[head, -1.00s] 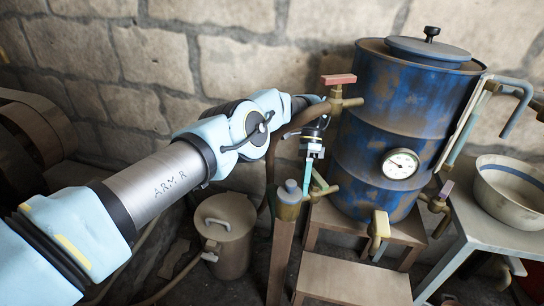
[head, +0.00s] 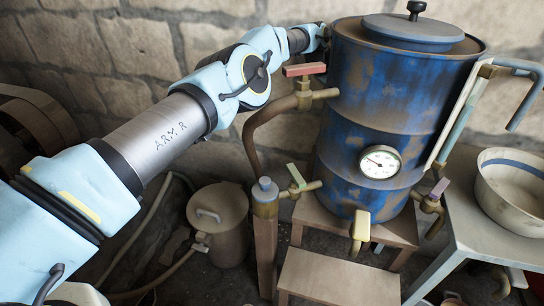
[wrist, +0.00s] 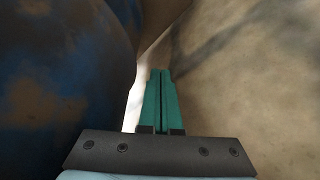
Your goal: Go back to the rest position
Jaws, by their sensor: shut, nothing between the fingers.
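My gripper (wrist: 161,78) shows in the wrist view with its two teal fingers side by side, shut and empty. The blue drum (wrist: 55,75) fills the left of that view, close beside the fingers, and a pale stone wall (wrist: 250,80) fills the right. In the head view my arm reaches from the lower left to the upper left side of the blue drum (head: 400,95). Its wrist end is at the drum's rear left edge, and the fingers are hidden there. I cannot tell whether the gripper touches the drum or wall.
A red-handled valve (head: 304,70) with a bent pipe juts from the drum's left side. A lower green-handled valve (head: 297,178) sits below it. A lidded pot (head: 217,222) stands on the floor. A bowl (head: 512,195) rests on the right table. A wooden step (head: 338,277) stands in front.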

